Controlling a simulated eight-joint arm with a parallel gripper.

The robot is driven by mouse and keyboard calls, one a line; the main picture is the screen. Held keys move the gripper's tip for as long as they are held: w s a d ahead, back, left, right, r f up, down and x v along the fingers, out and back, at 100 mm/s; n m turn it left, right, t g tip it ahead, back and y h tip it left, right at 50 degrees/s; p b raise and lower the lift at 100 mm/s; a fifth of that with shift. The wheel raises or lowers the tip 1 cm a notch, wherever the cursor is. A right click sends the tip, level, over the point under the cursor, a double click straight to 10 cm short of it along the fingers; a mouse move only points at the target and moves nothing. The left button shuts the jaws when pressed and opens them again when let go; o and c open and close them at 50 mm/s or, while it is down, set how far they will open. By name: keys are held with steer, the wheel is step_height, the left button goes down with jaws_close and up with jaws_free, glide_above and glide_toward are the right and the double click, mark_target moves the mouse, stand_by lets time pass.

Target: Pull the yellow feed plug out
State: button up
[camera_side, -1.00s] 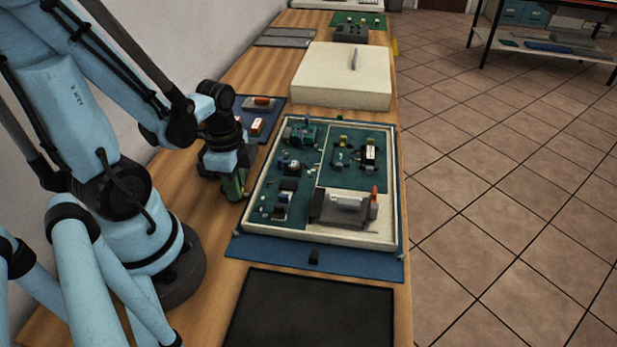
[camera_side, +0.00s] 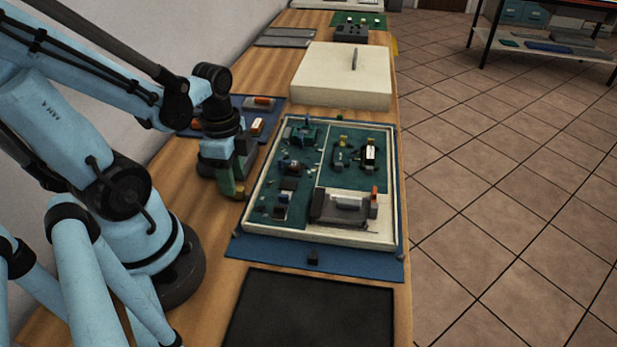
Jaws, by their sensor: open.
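The tray (camera_side: 397,200) with pale walls holds green boards and small parts. A small yellow piece (camera_side: 343,138) shows on the upper middle board; it is too small to tell if it is the yellow feed plug. My gripper (camera_side: 233,190) points down over the wood just left of the tray, apart from that piece. It is open, and nothing clear shows between its fingers. The fingers look greenish with a yellowish tip, and the gap between them is hard to see.
A grey block (camera_side: 338,209) with an orange piece (camera_side: 374,191) sits in the tray's front right compartment. A cream lidded box (camera_side: 340,85) stands behind. A blue mat (camera_side: 268,104) with orange-and-white parts lies behind my gripper. A black mat (camera_side: 310,310) in front is bare.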

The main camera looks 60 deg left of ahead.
step_height(320, 180, up, 9)
stand_by(0.8)
steer(key=shift+r, duration=0.1)
steer(key=w+d+r+n+t, duration=0.1)
steer(key=w+d+n+t, duration=0.6)
steer(key=w+d+n, duration=0.1)
steer(key=shift+w+d+n, duration=0.2)
steer(key=shift+w+n, duration=0.3)
steer(key=shift+w, duration=0.7)
